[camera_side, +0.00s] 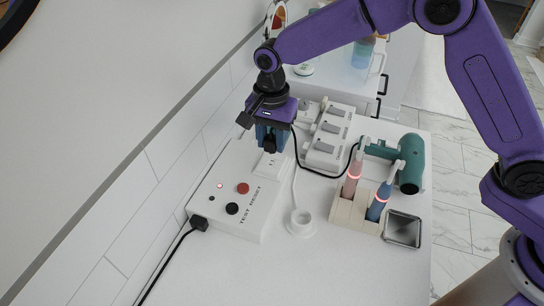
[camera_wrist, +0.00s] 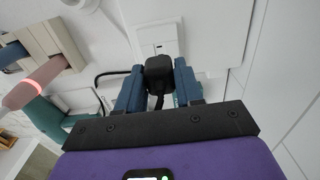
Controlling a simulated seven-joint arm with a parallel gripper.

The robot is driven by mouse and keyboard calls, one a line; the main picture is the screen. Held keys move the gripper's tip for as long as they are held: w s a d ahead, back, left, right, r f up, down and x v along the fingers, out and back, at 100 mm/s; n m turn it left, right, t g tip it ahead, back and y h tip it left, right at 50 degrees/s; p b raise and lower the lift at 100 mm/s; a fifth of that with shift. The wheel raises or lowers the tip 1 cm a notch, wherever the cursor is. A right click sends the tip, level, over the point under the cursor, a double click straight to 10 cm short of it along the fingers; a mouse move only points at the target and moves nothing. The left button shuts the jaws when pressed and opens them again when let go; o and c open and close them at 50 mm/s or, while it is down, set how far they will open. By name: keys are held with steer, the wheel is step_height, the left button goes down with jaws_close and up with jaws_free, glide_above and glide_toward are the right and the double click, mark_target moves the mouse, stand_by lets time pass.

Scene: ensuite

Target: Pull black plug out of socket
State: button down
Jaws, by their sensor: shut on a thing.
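The black plug (camera_side: 270,146) is between the blue fingers of my gripper (camera_side: 271,137), which are shut on it. In the wrist view, the plug (camera_wrist: 158,72) shows between both fingers, with its black cord bending away to the left. The white socket plate (camera_side: 272,167) lies just below the plug, with one set of slots uncovered. In the wrist view, the plate (camera_wrist: 160,36) shows just beyond the plug. I cannot tell whether the plug's prongs are still in the socket, as the plug and fingers hide that spot.
A white power strip (camera_side: 328,137), teal hair dryer (camera_side: 411,165) and toothbrush holder (camera_side: 357,212) stand to the right. The front counter is clear.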

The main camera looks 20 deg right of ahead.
mark_target(271, 137)
steer(key=shift+r, duration=2.8)
